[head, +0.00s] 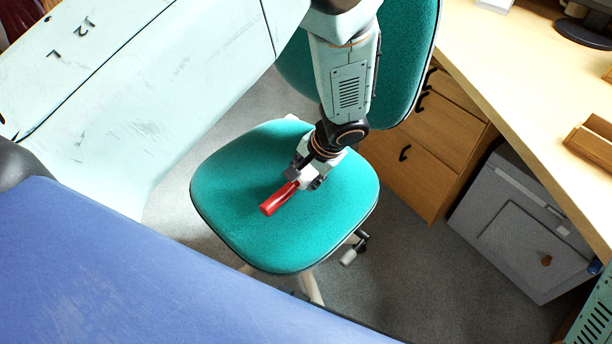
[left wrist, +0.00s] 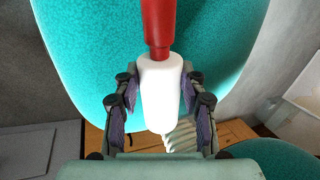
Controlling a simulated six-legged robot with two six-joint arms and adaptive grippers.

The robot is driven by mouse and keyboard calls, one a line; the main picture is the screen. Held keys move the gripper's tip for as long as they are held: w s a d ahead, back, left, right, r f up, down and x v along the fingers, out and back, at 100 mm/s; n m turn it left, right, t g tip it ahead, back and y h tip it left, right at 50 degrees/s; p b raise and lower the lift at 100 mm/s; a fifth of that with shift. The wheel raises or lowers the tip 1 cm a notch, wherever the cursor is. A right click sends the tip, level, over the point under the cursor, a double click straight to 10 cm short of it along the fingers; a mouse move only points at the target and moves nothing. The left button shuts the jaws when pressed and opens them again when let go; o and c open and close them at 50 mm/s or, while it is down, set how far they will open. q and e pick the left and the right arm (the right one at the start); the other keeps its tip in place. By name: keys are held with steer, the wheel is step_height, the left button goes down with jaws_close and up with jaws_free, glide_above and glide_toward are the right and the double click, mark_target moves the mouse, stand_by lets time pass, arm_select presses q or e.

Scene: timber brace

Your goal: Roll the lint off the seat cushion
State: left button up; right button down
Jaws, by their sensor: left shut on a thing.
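The teal seat cushion (head: 240,180) of an office chair lies below my left arm, and it fills much of the left wrist view (left wrist: 85,50). My left gripper (head: 306,174) is over the cushion's middle right, shut on the lint roller. The roller's red handle (head: 279,199) points down-left in the head view. In the left wrist view the roller's white part (left wrist: 160,92) is between the two fingers, with the red handle (left wrist: 158,22) beyond it. I cannot tell whether the roller touches the cushion. No lint can be made out. My right gripper is not in view.
The chair's teal backrest (head: 408,60) rises behind the seat. A wooden desk (head: 500,60) with drawers (head: 425,165) stands at the right, beside a grey cabinet (head: 520,230). Grey carpet (head: 420,270) is open to the right of the chair.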

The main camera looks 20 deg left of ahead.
arm_select(q)
steer(key=shift+r+p, duration=0.8)
steer(key=shift+r, duration=0.55)
